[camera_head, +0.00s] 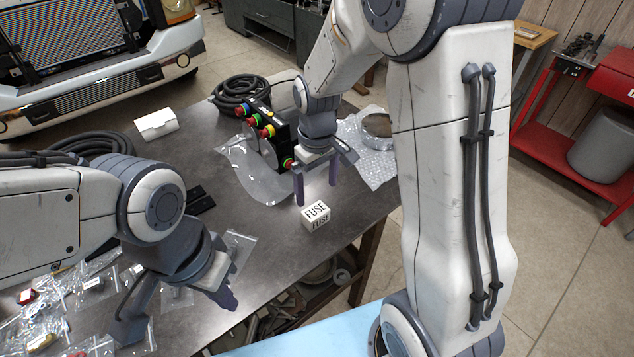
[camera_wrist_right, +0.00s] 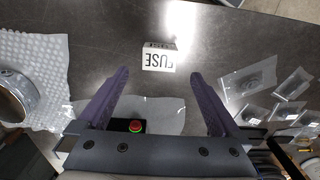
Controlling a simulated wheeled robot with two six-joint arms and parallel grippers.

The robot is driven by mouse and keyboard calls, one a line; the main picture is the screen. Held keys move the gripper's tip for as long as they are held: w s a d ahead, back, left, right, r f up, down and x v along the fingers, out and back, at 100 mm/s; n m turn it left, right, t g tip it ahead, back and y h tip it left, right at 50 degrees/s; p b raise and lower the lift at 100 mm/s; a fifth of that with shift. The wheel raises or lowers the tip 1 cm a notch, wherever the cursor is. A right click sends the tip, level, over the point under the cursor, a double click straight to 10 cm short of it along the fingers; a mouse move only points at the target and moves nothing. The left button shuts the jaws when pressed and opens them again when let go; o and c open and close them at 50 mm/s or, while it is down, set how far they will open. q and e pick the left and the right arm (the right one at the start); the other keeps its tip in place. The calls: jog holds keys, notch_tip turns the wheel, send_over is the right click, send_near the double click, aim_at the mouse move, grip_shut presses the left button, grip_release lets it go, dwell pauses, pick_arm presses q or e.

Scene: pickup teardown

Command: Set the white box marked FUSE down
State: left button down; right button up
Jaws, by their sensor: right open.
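The white box marked FUSE (camera_head: 317,215) sits on the dark table (camera_head: 265,240) near its front right edge. It also shows in the right wrist view (camera_wrist_right: 159,60), just beyond the fingertips, with the lettering upside down. My right gripper (camera_head: 317,190) is open, its purple fingers apart and empty, behind and above the box in the head view. In the right wrist view the gripper (camera_wrist_right: 160,76) shows a clear gap between its fingers. My left gripper (camera_head: 180,315) is at the lower left over the table, its fingers spread with nothing visible between them.
A black control box with coloured buttons (camera_head: 268,130) stands behind my right gripper, beside a clear bag (camera_head: 250,175). Bubble wrap (camera_head: 375,165) lies to the right. Bagged small parts (camera_head: 85,290) lie near my left gripper. Bare table lies left of the FUSE box.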

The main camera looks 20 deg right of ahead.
jog(key=s+a+r+n, duration=0.1)
jog(key=s+a+r, duration=0.1)
jog(key=s+a, duration=0.2)
jog(key=s+a+r+n, duration=0.1)
jog(key=s+a+r, duration=0.1)
jog(key=s, duration=0.8)
jog(key=s+a+r+n+y, duration=0.1)
jog(key=s+a+r, duration=0.1)
jog(key=s+a, duration=0.3)
jog(key=s, duration=0.3)
jog(key=shift+a+r, duration=0.3)
jog(key=shift+r, duration=0.1)
jog(key=shift+w, duration=0.1)
